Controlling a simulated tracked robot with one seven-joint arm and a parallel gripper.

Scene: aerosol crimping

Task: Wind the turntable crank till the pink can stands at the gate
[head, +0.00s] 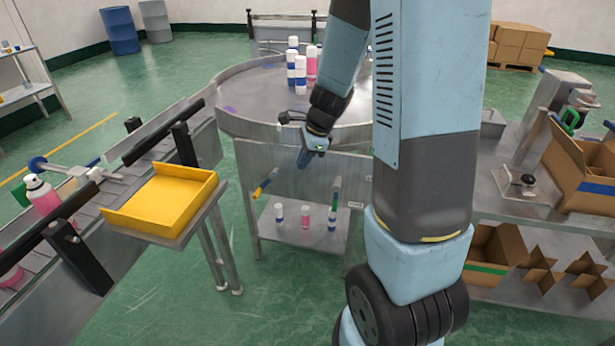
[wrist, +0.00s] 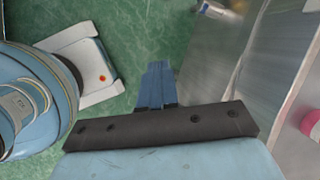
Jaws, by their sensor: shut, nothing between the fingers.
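The round grey turntable (head: 262,98) stands at the back centre, partly hidden behind my arm. A pink can (head: 312,66) with a white cap stands on its far part, beside several white and blue cans (head: 292,62). My gripper (head: 304,161) is shut and empty, pointing down in front of the turntable's metal front. Its blue fingers also show in the wrist view (wrist: 156,86). A yellow-handled lever (head: 262,186) sticks out lower left of my gripper, and a green handle (head: 337,184) lower right; both are apart from it. I cannot tell which is the crank, nor make out the gate.
A yellow tray (head: 160,202) on a stand and a conveyor (head: 85,215) with a pink can (head: 42,195) are at left. A low shelf (head: 290,240) under the turntable holds small cans. A bench with cardboard boxes (head: 585,165) is at right.

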